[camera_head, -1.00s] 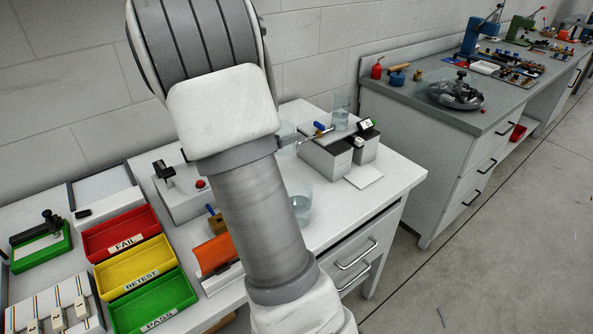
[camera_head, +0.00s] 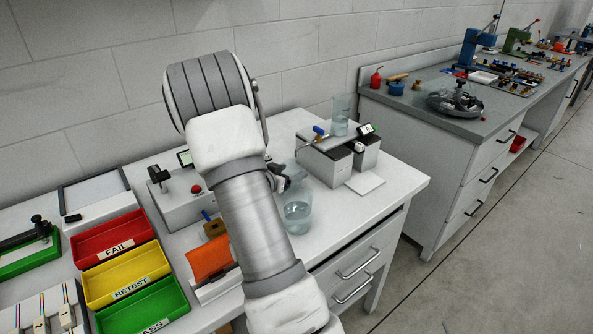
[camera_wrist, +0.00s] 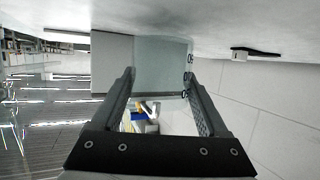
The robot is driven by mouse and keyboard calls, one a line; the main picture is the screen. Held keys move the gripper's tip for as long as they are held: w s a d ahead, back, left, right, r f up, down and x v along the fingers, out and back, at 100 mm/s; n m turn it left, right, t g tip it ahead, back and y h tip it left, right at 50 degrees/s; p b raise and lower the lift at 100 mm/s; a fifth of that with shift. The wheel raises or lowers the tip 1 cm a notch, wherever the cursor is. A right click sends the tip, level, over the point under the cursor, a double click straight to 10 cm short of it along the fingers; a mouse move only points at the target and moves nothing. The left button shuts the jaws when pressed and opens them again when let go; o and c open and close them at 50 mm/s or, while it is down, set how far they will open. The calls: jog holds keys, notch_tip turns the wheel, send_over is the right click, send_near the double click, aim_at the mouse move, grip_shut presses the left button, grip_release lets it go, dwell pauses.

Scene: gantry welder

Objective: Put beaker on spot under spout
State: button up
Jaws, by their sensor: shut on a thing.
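My gripper (camera_head: 284,181) is at the upper rim of a clear glass beaker (camera_head: 297,214) with pale liquid, on the white bench. In the wrist view, the fingers (camera_wrist: 159,76) are shut on the clear glass of the beaker (camera_wrist: 162,58), which spans between the tips. Whether its base touches the bench cannot be told. A spout with a blue-handled valve (camera_head: 319,131) reaches left from a grey block unit, behind and right of the beaker. The bench spot under the spout is partly hidden by my gripper and glass.
A tall glass vessel (camera_head: 341,113) stands on the block unit. Red, yellow and green bins (camera_head: 126,275) and an orange item (camera_head: 208,257) are left.

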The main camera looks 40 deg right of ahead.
aim_at(295, 170)
jog(key=x, duration=0.3)
jog(key=shift+w+d+b, duration=0.1)
jog(key=shift+d+b, duration=0.25)
jog(key=shift+d, duration=0.1)
jog(key=shift+a+f, duration=0.1)
jog(key=shift+f, duration=0.2)
jog(key=o, duration=1.2)
jog(key=shift+o, duration=0.2)
